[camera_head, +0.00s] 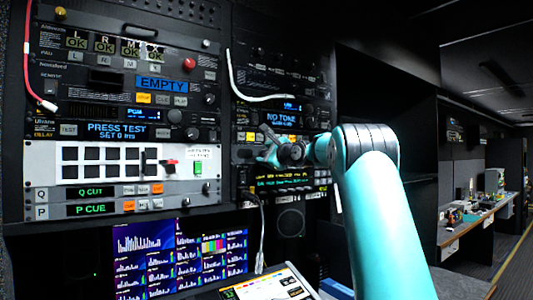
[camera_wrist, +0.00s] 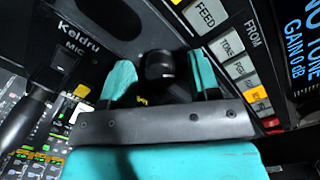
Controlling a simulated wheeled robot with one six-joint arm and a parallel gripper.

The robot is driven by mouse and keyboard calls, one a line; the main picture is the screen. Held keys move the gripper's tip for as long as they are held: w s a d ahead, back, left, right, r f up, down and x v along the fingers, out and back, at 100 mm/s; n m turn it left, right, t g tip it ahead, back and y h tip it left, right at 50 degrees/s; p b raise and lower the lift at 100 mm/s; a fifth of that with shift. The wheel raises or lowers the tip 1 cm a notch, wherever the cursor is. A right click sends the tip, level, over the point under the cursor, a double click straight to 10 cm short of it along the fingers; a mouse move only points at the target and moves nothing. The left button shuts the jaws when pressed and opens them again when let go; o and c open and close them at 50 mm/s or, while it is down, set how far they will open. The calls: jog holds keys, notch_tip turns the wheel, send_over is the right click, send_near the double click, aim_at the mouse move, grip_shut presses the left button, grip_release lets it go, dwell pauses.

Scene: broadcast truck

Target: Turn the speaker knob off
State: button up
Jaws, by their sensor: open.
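A round dark knob (camera_wrist: 158,66) stands out from a black rack panel in the wrist view. My gripper (camera_wrist: 161,76) is open, with one teal finger on each side of this knob. I cannot tell whether either finger touches it. A small yellow marking shows just below the knob, but no readable label says it is the speaker knob, and its setting is not clear. In the head view my gripper (camera_head: 267,153) is at the right-hand rack, below the blue NO TONE display (camera_head: 283,119); the knob is hidden there.
In the wrist view, a panel marked Keldru MIC (camera_wrist: 80,30) and a dark gooseneck-like stalk are at left, and a column of FROM buttons (camera_wrist: 232,45) is close at right. In the head view, a round speaker grille (camera_head: 291,222) is below, and a white cable (camera_head: 245,93) hangs above.

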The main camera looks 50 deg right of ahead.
jog(key=shift+c, duration=0.2)
jog(key=c, duration=0.9)
jog(key=shift+n, duration=0.3)
